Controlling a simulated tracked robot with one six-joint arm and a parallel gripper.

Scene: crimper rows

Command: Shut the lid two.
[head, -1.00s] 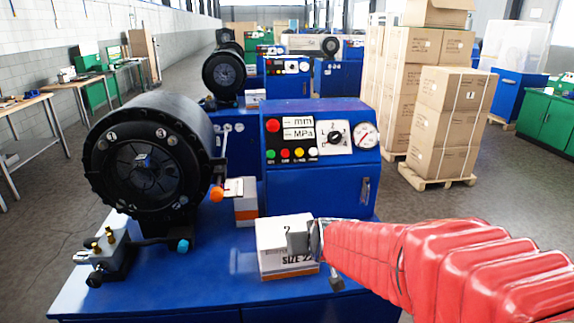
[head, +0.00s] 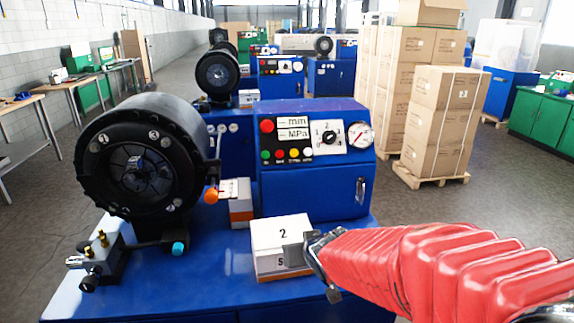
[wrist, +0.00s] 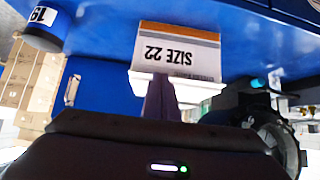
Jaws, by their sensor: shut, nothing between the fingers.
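A small white box (head: 268,264) with an orange stripe near its base stands on the blue bench, right of the crimper. Its white lid (head: 276,231), marked 2, lies across the top and looks flat. I cannot tell whether a thin gap is left under it. In the wrist view the box (wrist: 180,62) appears upside down, with "SIZE 22" on its front. My gripper (head: 294,256) is shut and empty at the front right of the box, hiding part of the front face. In the wrist view its fingers (wrist: 161,100) overlap the box front; contact is unclear.
A black crimper head (head: 140,165) stands left on the blue bench (head: 190,285). Another small white and orange box (head: 240,208) sits behind, by an orange knob. A blue control cabinet (head: 310,190) stands behind the box. Stacked cartons (head: 437,125) are at the right.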

